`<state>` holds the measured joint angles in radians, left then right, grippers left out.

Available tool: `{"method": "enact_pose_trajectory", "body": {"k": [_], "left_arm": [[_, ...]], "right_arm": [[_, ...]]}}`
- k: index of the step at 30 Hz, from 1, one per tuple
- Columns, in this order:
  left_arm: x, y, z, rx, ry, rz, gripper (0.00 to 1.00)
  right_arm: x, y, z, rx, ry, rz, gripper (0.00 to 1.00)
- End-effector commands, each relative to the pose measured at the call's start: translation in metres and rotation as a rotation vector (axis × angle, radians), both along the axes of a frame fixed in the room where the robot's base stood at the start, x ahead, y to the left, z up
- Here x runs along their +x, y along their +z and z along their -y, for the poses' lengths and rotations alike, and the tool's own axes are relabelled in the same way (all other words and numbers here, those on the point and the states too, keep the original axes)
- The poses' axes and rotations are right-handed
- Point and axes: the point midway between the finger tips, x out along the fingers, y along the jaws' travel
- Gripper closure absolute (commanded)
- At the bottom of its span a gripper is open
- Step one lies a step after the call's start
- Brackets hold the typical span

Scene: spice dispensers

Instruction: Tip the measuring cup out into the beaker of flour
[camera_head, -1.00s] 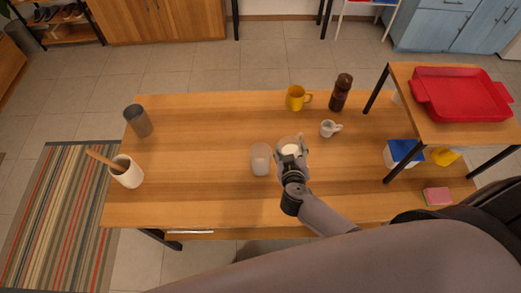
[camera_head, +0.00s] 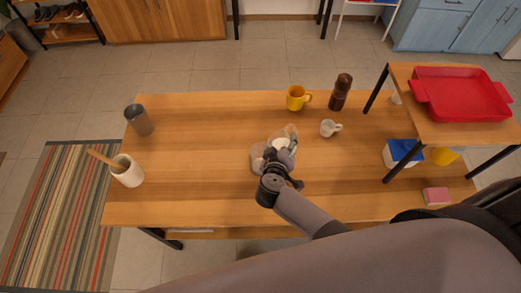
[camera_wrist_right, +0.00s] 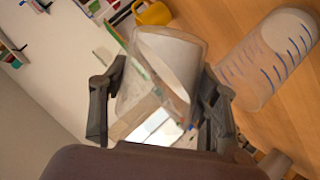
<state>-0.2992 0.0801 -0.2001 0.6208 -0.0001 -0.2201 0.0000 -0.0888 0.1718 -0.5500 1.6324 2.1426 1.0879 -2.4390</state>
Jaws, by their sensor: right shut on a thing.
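My right gripper (camera_head: 281,153) is shut on the clear measuring cup (camera_head: 289,132), which has white contents. In the right wrist view, the cup (camera_wrist_right: 172,62) sits between the two fingers of the gripper (camera_wrist_right: 160,100), and white shows through its wall. The clear beaker (camera_head: 257,158) stands on the table just left of the gripper and is partly hidden by it. In the right wrist view, the beaker (camera_wrist_right: 262,62) has blue marks and white flour, and stands close beside the cup. I cannot tell the cup's exact tilt. My left gripper is not in view.
On the wooden table (camera_head: 200,190) stand a yellow mug (camera_head: 297,98), a dark brown grinder (camera_head: 340,92), a small white cup (camera_head: 329,128), a grey canister (camera_head: 139,120) and a white utensil pot (camera_head: 128,172). A raised shelf with a red tray (camera_head: 460,94) stands at right.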

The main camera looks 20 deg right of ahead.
Motion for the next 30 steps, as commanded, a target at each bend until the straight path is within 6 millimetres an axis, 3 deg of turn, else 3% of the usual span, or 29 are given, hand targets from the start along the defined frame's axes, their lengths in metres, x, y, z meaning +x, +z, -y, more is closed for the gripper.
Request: {"method": "enact_pose_trajectory", "body": {"k": [30], "left_arm": [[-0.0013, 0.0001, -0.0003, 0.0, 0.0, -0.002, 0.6]], "right_arm": [[0.0023, 0.0069, -0.0041, -0.124, 0.0, -0.062, 0.78]]}}
